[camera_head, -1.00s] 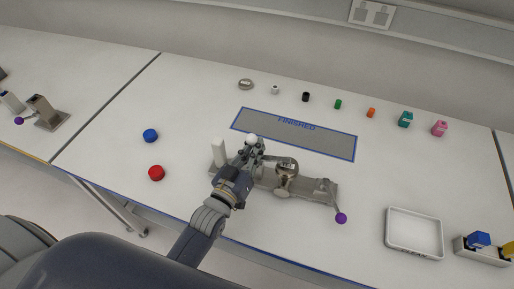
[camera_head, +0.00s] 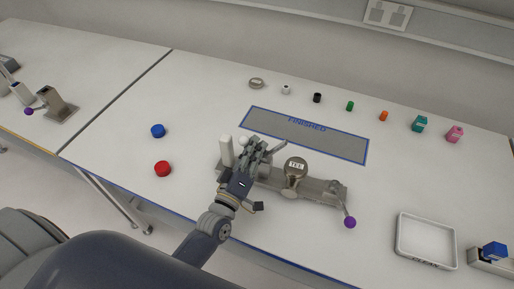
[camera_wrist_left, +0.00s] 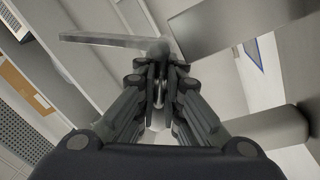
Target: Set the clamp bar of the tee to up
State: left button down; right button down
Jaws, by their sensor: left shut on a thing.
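The tee (camera_head: 296,166) is a round metal piece with a TEE label, standing in a grey metal fixture (camera_head: 318,188). My left gripper (camera_head: 253,150) is at the fixture's left end, shut on the clamp lever. The lever's white ball (camera_head: 243,141) shows just beside the fingers. A grey clamp bar (camera_head: 274,147) slants up and to the right from the fingers, apart from the tee's top. In the left wrist view, the closed fingers (camera_wrist_left: 160,80) meet at a joint from which a flat grey bar (camera_wrist_left: 105,40) extends left. The exact grip is partly hidden by the fingers.
A white post (camera_head: 226,152) stands left of the gripper. A purple-knobbed lever (camera_head: 350,222) is at the fixture's right end. The FINISHED mat (camera_head: 340,147) lies empty behind. Blue (camera_head: 158,131) and red (camera_head: 163,169) buttons are left, a white tray (camera_head: 400,248) right.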

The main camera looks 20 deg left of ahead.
pick_arm(q)
jog(key=shift+n, duration=0.4)
jog(key=c, duration=1.7)
grip_release()
jog(key=shift+a, duration=0.1)
jog(key=shift+f, duration=0.1)
jog(key=s, duration=0.4)
jog(key=s+f, duration=0.1)
jog(key=s, duration=0.3)
jog(key=s+f, duration=0.1)
jog(key=s, duration=0.3)
jog(key=shift+a, duration=0.35)
